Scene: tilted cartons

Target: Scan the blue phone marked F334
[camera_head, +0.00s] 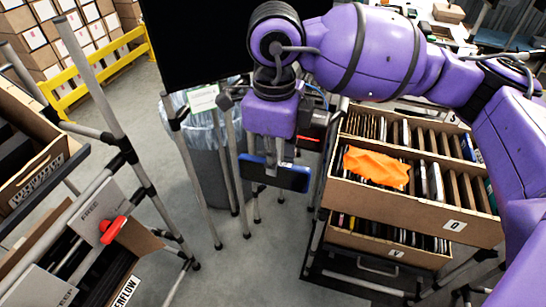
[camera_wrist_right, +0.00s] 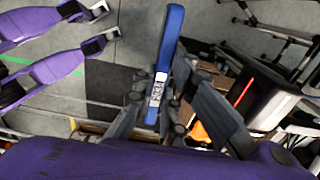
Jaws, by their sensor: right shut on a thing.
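My right gripper (camera_head: 272,163) is shut on a blue phone (camera_head: 288,178). It holds the phone in the air, lengthwise across the picture, left of the shelf bins. In the right wrist view the phone (camera_wrist_right: 171,40) shows edge-on as a long blue bar between the fingers (camera_wrist_right: 155,105). A white label with dark print (camera_wrist_right: 157,88) shows on it, too small to read, so I cannot confirm F334. A dark box with a glowing red line (camera_wrist_right: 245,95) stands right of the phone, apart from it; I cannot tell if it is the scanner. My left gripper is not seen.
A wooden bin (camera_head: 430,212) with upright slots and an orange cloth (camera_head: 377,167) is at right. A lined waste bin (camera_head: 207,150) stands behind the phone. Tilted cartons on a tube rack (camera_head: 108,95) are at left. Grey floor (camera_head: 235,250) is free below.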

